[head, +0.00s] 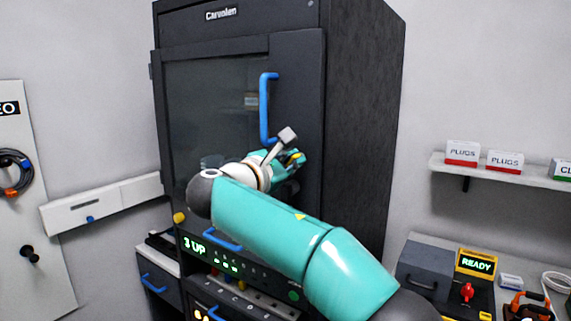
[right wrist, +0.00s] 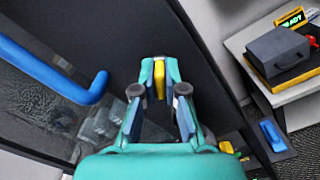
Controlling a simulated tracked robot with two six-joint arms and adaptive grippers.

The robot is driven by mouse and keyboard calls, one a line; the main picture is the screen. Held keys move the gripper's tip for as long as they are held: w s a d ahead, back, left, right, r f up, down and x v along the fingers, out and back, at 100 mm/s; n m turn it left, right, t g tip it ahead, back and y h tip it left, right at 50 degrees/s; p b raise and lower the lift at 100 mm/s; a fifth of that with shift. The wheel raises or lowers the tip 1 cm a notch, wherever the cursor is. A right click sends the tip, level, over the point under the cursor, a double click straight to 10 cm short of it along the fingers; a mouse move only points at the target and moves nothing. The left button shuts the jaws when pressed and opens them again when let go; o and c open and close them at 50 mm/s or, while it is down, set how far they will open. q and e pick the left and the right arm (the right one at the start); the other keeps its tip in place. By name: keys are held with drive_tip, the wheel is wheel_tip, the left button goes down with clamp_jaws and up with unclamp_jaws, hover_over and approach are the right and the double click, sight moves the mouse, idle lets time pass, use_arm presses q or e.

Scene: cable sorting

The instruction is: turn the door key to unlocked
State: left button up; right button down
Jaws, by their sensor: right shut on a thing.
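The dark cabinet door (head: 220,110) is closed and has a window and a blue handle (head: 266,108). The yellow door key (right wrist: 159,76) is on the door front, right of the handle's lower end in the right wrist view. My right gripper (right wrist: 160,72) is shut on the key, with a fingertip on each side. The lock face and any markings are hidden. My left gripper is not in view.
A lower panel has a green "3 UP" display (head: 195,246) and a blue handle (head: 222,240). To the right are a grey box (head: 424,273), a yellow "READY" unit (head: 476,262) and a shelf (head: 500,172) with boxes.

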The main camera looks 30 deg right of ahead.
drive_tip(key=m, duration=0.2)
drive_tip(key=m+b, duration=0.1)
drive_tip(key=m, duration=0.2)
drive_tip(key=shift+s+d+m, duration=0.25)
drive_tip(key=shift+d+m, duration=0.05)
drive_tip(key=shift+m, duration=0.1)
drive_tip(key=m+b, duration=0.2)
drive_tip(key=m, duration=0.3)
drive_tip(key=shift+f, duration=0.15)
drive_tip(key=c, duration=1.2)
unclamp_jaws()
drive_tip(key=shift+d, duration=0.1)
drive_tip(key=shift+c, duration=0.2)
